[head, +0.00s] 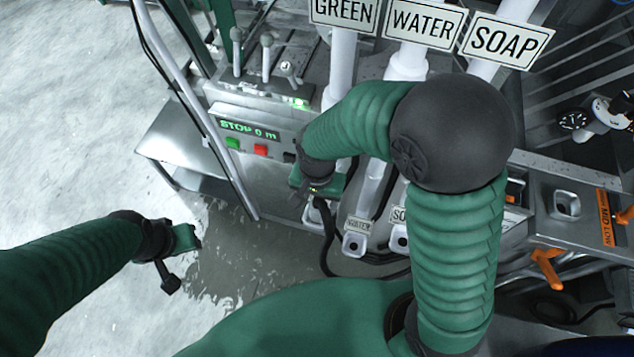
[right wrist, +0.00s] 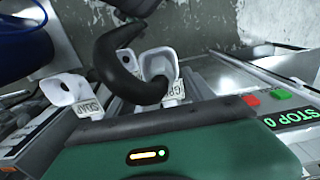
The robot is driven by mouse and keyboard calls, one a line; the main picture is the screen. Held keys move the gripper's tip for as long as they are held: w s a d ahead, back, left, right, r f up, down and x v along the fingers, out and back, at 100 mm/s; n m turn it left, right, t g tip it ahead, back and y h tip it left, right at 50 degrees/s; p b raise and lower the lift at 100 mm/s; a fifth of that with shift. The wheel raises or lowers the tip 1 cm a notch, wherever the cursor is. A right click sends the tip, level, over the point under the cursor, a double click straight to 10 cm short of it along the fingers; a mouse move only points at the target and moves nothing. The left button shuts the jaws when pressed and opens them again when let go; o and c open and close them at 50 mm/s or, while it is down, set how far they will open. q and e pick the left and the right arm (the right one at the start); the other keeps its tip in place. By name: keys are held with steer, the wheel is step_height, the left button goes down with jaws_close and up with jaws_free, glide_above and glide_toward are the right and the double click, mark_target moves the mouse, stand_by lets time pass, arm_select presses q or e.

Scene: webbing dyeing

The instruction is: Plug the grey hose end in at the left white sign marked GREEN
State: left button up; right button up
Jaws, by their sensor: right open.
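The GREEN sign (head: 343,12) is on a white pipe at the top of the head view. My right gripper (head: 314,192) is below it, in front of the machine's low sockets, and is open. The black hose (head: 328,250) hangs from beside it. In the right wrist view the hose (right wrist: 106,55) curls down to a white socket (right wrist: 160,62) with a partly covered label starting GR. The hose's tip overlaps that socket's mouth; I cannot tell if it is seated. No grey end shows clearly. My left gripper (head: 182,258) is over the floor, its jaws unclear.
Sockets labelled WATER (head: 355,242) and SOAP (head: 400,236) sit to the right of my right gripper. Orange handles (head: 546,268) are at the right. The wet floor at left is open.

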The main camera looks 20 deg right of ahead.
step_height(320, 180, up, 13)
steer(key=s+d+f+n+t, duration=0.2)
steer(key=s+d+f+n, duration=0.2)
steer(key=d+f+n, duration=0.2)
step_height(320, 180, down, 2)
steer(key=d, duration=0.2)
steer(key=shift+d+f+n+t, duration=0.25)
steer(key=shift+d+n+t, duration=0.05)
steer(key=shift+d+n, duration=0.1)
steer(key=shift+a, duration=0.2)
steer(key=shift+d, duration=0.1)
steer(key=shift+c, duration=0.3)
